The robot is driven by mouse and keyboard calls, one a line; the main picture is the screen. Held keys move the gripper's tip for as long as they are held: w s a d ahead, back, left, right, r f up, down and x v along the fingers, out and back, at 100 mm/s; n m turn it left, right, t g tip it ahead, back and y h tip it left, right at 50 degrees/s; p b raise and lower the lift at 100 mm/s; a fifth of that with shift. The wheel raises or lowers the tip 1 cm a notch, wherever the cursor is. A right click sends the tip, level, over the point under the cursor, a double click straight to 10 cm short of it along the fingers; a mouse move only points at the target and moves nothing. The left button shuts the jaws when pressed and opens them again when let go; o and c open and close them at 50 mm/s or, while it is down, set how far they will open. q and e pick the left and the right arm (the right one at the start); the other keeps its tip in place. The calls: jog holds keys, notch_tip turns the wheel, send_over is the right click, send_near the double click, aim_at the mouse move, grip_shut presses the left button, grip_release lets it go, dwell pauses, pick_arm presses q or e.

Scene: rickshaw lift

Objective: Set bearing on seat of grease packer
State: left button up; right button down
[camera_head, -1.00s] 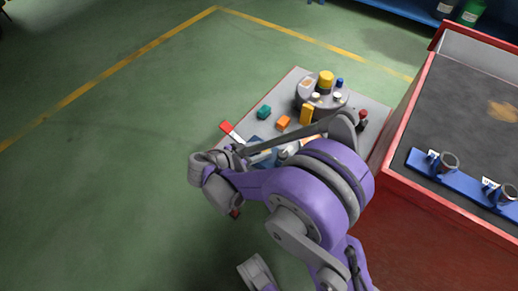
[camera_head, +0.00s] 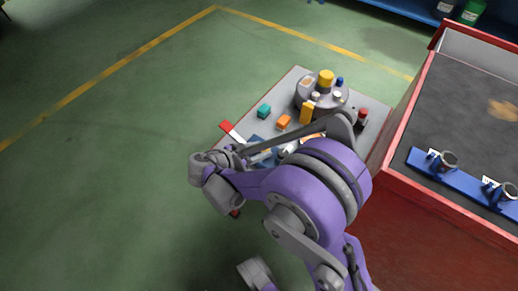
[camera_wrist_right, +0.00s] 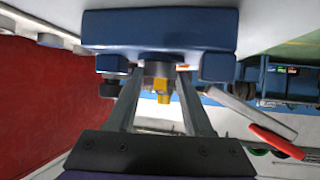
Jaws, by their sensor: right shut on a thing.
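In the right wrist view my right gripper (camera_wrist_right: 158,88) has its two fingers closed in on a grey round part (camera_wrist_right: 158,68), which may be the bearing. A yellow piece (camera_wrist_right: 163,84) shows just below it in the picture. A blue body (camera_wrist_right: 160,30) with two blocks spans the top of that view, close to the fingertips; I cannot tell whether the part touches it. In the head view my purple arm reaches over a small table, and its gripper is hidden. A blue item (camera_head: 262,156) lies there, partly covered by the arm. My left gripper is not in view.
The small table (camera_head: 292,79) holds a round grey stand (camera_head: 301,98), teal (camera_head: 264,111) and orange (camera_head: 284,122) blocks, and a red-handled tool (camera_head: 226,126). A red bench (camera_head: 400,125) stands close on the right with a blue holder (camera_head: 470,180). Floor at left is clear.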

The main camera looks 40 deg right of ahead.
jog(key=shift+c, duration=1.1)
grip_release()
jog(key=shift+c, duration=0.3)
jog(key=shift+o, duration=0.9)
jog(key=shift+r, duration=0.1)
jog(key=shift+o, duration=0.5)
jog(key=shift+w+r+p, duration=0.1)
jog(key=shift+r+p, duration=0.8)
jog(key=shift+r, duration=0.15)
notch_tip(320, 180, up, 6)
jog(key=p, duration=0.4)
jog(key=shift+f, duration=0.15)
